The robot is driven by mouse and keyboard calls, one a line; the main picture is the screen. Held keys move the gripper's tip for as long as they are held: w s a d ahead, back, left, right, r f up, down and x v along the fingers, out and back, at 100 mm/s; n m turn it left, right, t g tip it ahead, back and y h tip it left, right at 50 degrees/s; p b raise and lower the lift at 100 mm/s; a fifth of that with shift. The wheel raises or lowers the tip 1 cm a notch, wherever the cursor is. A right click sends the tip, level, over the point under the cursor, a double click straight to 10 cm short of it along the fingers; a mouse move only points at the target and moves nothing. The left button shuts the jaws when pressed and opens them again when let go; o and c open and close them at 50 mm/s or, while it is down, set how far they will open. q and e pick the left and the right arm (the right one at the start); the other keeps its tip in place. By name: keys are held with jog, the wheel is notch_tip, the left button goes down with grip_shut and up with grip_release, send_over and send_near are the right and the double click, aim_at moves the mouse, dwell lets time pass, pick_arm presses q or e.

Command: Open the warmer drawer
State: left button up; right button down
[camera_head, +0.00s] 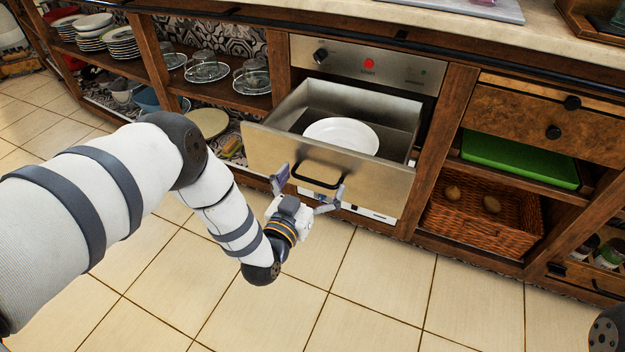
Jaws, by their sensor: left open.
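The warmer drawer (270,152) is a metal drawer under a steel panel (362,64) with a black knob and a red light. It stands pulled out, and a white plate (341,135) lies inside. Its black bar handle (316,181) is on the front face. My left gripper (309,188) is open, with its fingers spread on either side of the handle. I cannot tell whether they touch it. My right gripper is not in view; only a dark part of my right arm shows at the lower right corner.
Open shelves with stacked plates (121,42) and glass dishes (207,72) stand to the left. To the right are a closed wooden drawer (540,122), a green box (520,160) and a wicker basket (481,222). The tiled floor in front is clear.

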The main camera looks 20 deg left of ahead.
pick_arm(q)
jog(key=s, duration=1.2)
jog(key=shift+a, duration=0.2)
jog(key=shift+r, duration=0.1)
